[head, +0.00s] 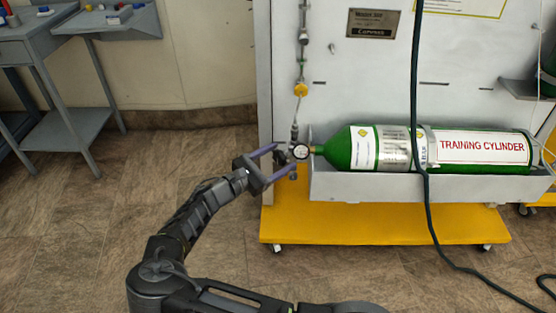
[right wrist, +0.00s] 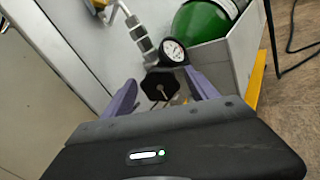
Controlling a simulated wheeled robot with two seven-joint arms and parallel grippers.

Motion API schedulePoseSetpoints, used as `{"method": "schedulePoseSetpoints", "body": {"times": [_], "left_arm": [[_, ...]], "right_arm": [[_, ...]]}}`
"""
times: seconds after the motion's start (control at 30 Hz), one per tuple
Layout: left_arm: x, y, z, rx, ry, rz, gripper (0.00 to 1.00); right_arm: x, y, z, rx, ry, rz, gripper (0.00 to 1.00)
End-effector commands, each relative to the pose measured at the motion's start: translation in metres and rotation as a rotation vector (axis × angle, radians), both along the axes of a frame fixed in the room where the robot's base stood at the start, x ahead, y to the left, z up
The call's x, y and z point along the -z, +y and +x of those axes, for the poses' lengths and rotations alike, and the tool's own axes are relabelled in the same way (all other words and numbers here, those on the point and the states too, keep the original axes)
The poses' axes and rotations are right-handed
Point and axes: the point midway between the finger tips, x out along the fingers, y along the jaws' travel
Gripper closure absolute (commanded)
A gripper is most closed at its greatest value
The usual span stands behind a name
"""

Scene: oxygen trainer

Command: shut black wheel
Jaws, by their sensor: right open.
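The black wheel (right wrist: 159,84) is a dark, many-sided knob beside the white-faced gauge (right wrist: 173,51). In the right wrist view it sits between the two purple fingers of my right gripper (right wrist: 160,79), with a gap visible on each side. In the head view my right gripper (head: 285,160) is open at the left end of the green training cylinder (head: 360,148), beside the gauge (head: 301,152). There the fingers partly hide the wheel. I cannot tell whether any finger touches it. My left gripper is not in view.
The cylinder lies in a grey metal cradle (head: 375,187) on a yellow wheeled base (head: 350,225). A dark hose (head: 417,100) hangs in front of it. A thin line with a yellow fitting (head: 300,89) runs above the gauge. A grey table (head: 105,25) stands at the back left.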

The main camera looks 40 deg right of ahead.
Motion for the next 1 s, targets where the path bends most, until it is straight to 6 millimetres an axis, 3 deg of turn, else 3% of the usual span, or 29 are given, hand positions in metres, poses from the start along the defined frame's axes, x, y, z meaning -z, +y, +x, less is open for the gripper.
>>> {"method": "schedulePoseSetpoints", "body": {"times": [0.2,0.9,1.0], "left_arm": [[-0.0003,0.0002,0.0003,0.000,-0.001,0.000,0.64],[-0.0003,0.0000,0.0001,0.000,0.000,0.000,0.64],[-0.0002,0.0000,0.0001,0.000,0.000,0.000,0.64]], "right_arm": [[-0.0002,-0.0001,0.0000,0.000,0.000,0.000,0.33],[-0.0001,0.0002,0.0000,0.000,0.000,0.000,0.91],[-0.0001,0.0002,0.0000,0.000,0.000,0.000,0.95]]}}
